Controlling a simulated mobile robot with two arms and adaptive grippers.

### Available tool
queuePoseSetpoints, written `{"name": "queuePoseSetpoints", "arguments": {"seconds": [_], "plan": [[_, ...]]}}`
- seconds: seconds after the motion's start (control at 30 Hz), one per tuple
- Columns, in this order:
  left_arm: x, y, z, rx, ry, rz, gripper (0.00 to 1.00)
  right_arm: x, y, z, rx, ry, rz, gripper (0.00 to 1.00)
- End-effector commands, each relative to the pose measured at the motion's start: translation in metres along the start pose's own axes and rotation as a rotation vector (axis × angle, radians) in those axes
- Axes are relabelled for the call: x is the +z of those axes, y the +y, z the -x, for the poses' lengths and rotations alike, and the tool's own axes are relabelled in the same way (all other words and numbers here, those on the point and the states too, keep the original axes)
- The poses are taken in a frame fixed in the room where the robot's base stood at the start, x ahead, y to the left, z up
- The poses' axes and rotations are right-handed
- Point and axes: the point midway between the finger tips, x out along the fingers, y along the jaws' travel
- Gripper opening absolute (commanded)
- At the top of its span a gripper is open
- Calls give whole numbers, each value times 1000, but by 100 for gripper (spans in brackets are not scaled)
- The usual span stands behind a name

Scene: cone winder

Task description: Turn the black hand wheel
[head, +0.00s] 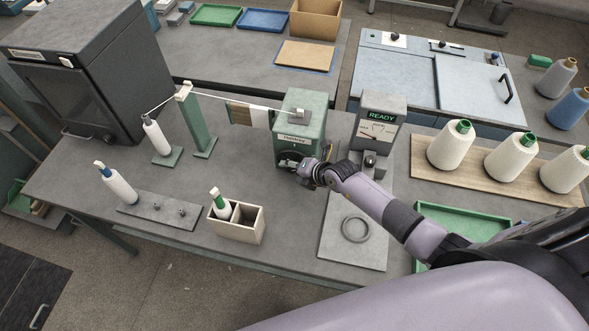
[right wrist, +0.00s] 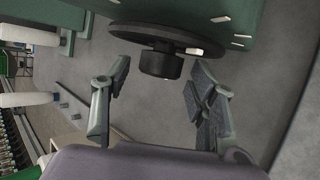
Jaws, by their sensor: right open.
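The black hand wheel (right wrist: 140,34) is on the lower front of the green winder housing (head: 301,119). In the right wrist view it is a dark disc with a short dark hub (right wrist: 160,65) and a small pale piece beside the hub. In the head view the wheel (head: 289,157) is partly hidden by my right gripper (head: 297,168). In the right wrist view my right gripper (right wrist: 158,80) is open and empty. Its fingers spread on both sides of the hub, slightly short of it, with no contact visible. My left gripper is not in view.
A READY display unit (head: 379,119) stands right of the winder. A grey ring (head: 355,229) lies on a plate in front. A small wooden box (head: 237,225) and a peg board (head: 160,213) are at left. Cones stand on a wooden board (head: 427,165) at right.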

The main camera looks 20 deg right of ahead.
Motion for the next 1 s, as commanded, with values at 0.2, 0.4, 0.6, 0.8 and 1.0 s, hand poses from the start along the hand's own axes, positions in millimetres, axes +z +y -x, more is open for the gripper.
{"name": "queuePoseSetpoints", "arguments": {"seconds": [0.2,0.4,0.6,0.8,1.0], "plan": [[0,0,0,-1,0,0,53,0,0,0,1,0,0,53],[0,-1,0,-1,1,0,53,0,0,0,1,-1,0,39],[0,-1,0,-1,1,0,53,0,0,0,0,-1,0,26],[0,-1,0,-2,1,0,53,0,0,0,0,-1,0,13],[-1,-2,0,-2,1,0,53,0,0,0,-1,-1,1,5]]}}
